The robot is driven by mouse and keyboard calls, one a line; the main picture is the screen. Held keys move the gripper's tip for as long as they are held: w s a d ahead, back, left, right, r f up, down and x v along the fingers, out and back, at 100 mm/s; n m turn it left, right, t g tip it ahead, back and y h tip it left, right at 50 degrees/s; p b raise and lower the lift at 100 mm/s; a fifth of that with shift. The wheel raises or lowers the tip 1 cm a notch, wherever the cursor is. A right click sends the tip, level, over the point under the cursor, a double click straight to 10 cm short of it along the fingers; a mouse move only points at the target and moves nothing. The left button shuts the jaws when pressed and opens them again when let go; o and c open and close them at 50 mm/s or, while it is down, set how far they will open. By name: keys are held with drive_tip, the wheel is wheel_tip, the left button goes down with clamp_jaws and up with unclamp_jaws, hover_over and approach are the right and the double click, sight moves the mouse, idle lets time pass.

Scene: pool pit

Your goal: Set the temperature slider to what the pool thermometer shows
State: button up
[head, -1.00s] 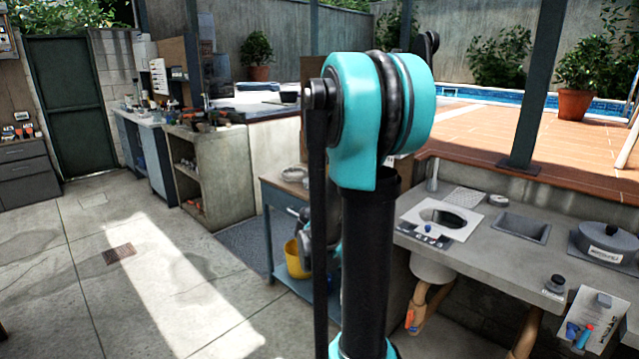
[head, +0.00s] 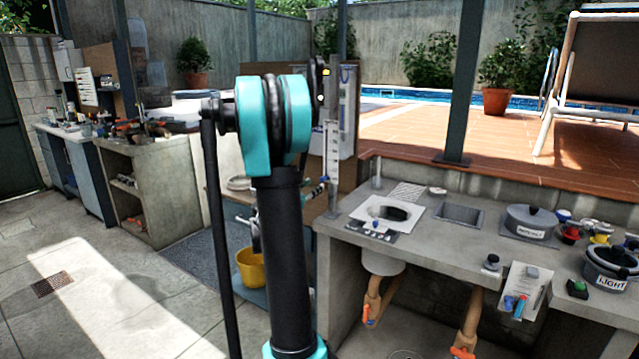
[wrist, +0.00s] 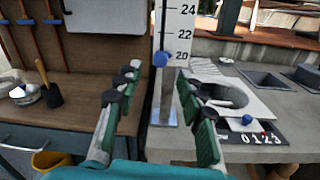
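The temperature slider is a white upright scale (wrist: 175,25) marked 24, 22 and 20, with a blue knob (wrist: 160,59) near the 20 mark. The scale also shows in the head view (head: 332,150), standing at the left end of the concrete counter. My gripper (wrist: 157,78) is open and empty in the wrist view, its fingers apart on either side of the scale's post. The blue knob appears between and just beyond the fingertips; I cannot tell the exact gap. I cannot make out a pool thermometer in either view.
The counter (head: 465,240) holds a white plate with a round hole (head: 370,209), a numbered dial panel (wrist: 258,138), a sunken basin (head: 460,214) and pots (head: 531,222). A wooden panel (wrist: 85,70) stands left of the scale. The pool (head: 400,97) lies behind the tiled deck.

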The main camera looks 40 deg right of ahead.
sight(321, 181)
drive_tip(key=x, duration=0.5)
drive_tip(key=shift+w+d, duration=0.15)
drive_tip(key=shift+d, duration=0.25)
clamp_jaws()
